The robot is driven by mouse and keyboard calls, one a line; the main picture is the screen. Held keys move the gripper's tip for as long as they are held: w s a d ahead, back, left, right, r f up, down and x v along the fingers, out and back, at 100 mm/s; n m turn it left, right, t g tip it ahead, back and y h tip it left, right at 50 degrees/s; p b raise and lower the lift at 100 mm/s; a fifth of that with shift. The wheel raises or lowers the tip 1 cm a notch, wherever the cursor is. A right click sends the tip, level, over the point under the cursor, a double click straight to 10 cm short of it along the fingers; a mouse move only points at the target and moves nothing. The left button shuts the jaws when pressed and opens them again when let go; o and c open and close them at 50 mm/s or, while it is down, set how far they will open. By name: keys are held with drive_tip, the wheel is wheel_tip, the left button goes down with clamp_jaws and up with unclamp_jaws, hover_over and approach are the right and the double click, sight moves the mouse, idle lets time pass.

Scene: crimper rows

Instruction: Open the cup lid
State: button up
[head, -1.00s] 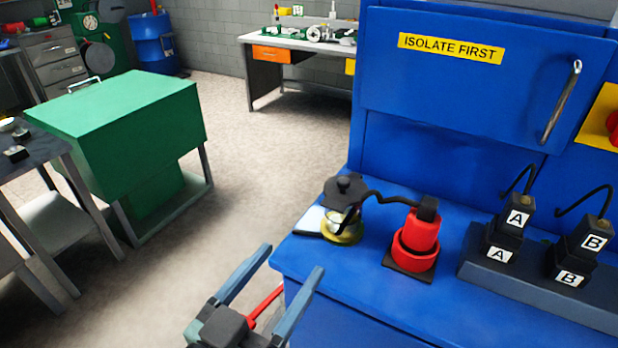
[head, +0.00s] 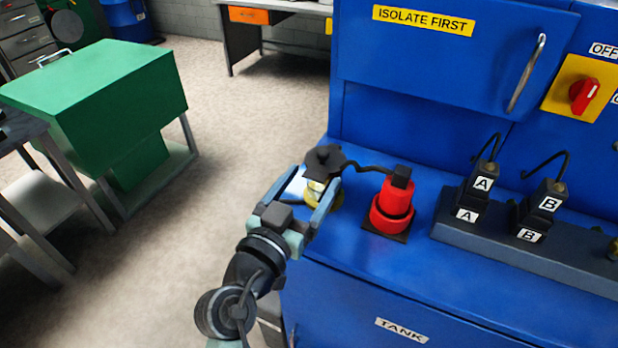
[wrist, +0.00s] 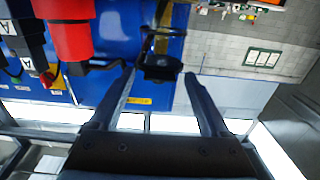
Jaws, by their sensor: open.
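The cup (head: 318,188), pale with a yellowish base, stands at the left front corner of the blue bench top. Its dark lid (head: 324,158) with a knob is on top, seated as far as I can see. My gripper (head: 325,178) is open, its two fingers reaching toward the cup from the front left and partly hiding it. In the wrist view my gripper (wrist: 159,80) shows nothing clamped. A dark rounded shape, seemingly the lid (wrist: 160,68), appears between and just beyond the fingertips. Contact cannot be told.
A red cylinder (head: 393,198) with a black top and a cable stands close right of the cup. Black plugs marked A (head: 482,184) and B (head: 549,196) sit farther right. The blue cabinet (head: 430,80) rises behind. Open floor lies left, before a green box (head: 100,95).

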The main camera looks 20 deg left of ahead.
drive_tip(key=shift+c, duration=0.3)
clamp_jaws()
idle(1.2)
